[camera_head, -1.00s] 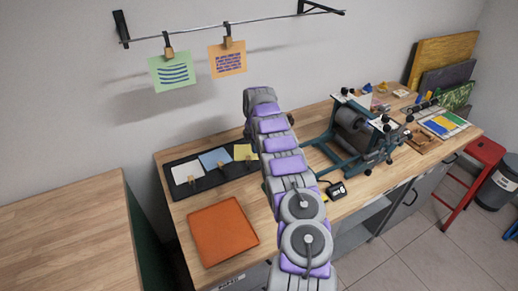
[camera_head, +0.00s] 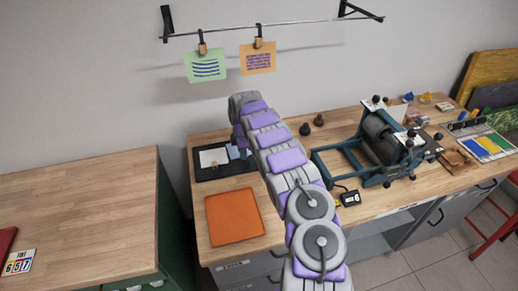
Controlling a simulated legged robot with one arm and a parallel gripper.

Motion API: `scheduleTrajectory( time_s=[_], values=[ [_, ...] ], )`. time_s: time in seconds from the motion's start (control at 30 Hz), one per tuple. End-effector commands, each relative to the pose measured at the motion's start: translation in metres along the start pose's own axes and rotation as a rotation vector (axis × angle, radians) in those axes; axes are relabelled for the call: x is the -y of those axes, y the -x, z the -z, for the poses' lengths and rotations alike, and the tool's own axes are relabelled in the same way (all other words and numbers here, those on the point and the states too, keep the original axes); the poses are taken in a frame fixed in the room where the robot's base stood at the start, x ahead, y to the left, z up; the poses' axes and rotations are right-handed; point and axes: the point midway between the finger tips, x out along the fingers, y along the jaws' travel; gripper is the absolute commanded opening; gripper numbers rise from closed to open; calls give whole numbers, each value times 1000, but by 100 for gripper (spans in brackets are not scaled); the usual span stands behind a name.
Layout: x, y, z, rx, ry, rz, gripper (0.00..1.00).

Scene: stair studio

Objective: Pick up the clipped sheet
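A white sheet (camera_head: 213,157) and a blue sheet (camera_head: 238,153) lie on a black tray (camera_head: 208,175) at the back left of the workbench. Small clips show at their lower edges, too small to make out well. A green sheet (camera_head: 205,66) and an orange sheet (camera_head: 258,58) hang from clips on a wall rail. My arm reaches over the bench, and its far end bends down at the right side of the tray, beside the blue sheet. My gripper is hidden behind my arm. I cannot see its fingers or whether they touch anything.
An orange board (camera_head: 234,217) lies in front of the tray. A roller press (camera_head: 375,142) stands to the right, with a small black and yellow device (camera_head: 350,198) before it.

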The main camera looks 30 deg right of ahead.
Motion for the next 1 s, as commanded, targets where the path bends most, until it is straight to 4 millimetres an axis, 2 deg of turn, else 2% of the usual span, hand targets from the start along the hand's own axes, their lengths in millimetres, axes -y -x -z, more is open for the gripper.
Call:
scheduleTrajectory(
  time_s=[0.03,0.2,0.57,0.9,1.0],
  values=[
    [3,2,17,4,6,3,0],
    [10,4,64,11,3,-3,0],
    [21,1,127,-3,-4,3,0],
    [47,1,205,7,-9,0,0],
    [53,1,222,9,-11,-2,0]
  ],
)
